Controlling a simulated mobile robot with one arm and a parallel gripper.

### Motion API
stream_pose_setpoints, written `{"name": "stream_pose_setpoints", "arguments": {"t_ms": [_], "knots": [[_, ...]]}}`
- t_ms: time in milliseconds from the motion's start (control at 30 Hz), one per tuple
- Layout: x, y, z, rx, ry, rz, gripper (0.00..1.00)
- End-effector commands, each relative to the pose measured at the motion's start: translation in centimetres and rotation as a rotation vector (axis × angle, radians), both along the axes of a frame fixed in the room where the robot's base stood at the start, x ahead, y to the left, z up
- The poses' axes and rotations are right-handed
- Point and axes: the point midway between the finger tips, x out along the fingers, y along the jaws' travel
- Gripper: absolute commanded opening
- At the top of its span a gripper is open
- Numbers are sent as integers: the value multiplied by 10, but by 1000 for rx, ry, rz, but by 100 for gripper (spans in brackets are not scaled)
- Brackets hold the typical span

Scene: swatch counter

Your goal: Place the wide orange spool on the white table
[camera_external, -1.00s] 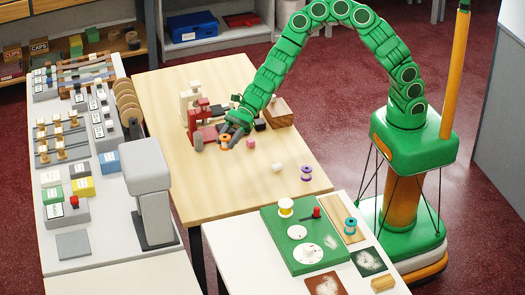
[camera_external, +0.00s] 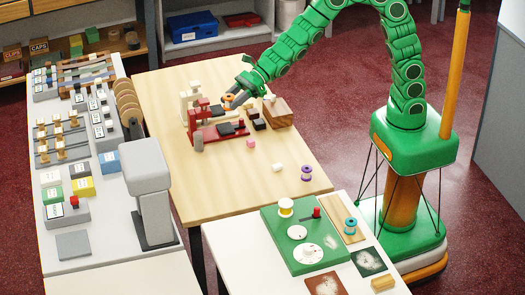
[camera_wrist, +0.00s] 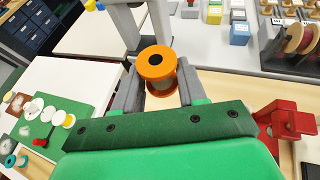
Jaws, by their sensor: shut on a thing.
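The wide orange spool (camera_external: 228,97) is in my gripper (camera_external: 233,101), held up over the far part of the wooden table, close to the red stand. In the wrist view the orange spool (camera_wrist: 156,62) sits upright between the two grey fingers of my gripper (camera_wrist: 157,85), its round orange top with a dark hole facing the camera. The white table (camera_external: 228,245) stands at the front, apart from the gripper. It also shows at the left of the wrist view (camera_wrist: 70,84).
A purple spool (camera_external: 306,173) and small blocks lie on the wooden table (camera_external: 225,185). A red stand (camera_external: 205,122) and wooden block (camera_external: 279,113) are near the gripper.

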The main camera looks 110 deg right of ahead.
Motion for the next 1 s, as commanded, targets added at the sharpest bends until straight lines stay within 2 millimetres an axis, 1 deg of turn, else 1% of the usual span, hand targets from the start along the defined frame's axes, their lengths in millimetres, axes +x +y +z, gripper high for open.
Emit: {"name": "stream_pose_setpoints", "arguments": {"t_ms": [100, 200, 267, 367, 667, 1000], "knots": [[-3, -5, 6, -5, -2, -26, 12], [-3, -8, 5, -7, -1, -35, 12], [-3, -11, 1, -8, 1, -36, 12], [0, -18, -11, -12, 4, -32, 12], [7, -56, -71, -25, 11, -1, 12], [3, -97, -143, -24, 14, 32, 12]]}}
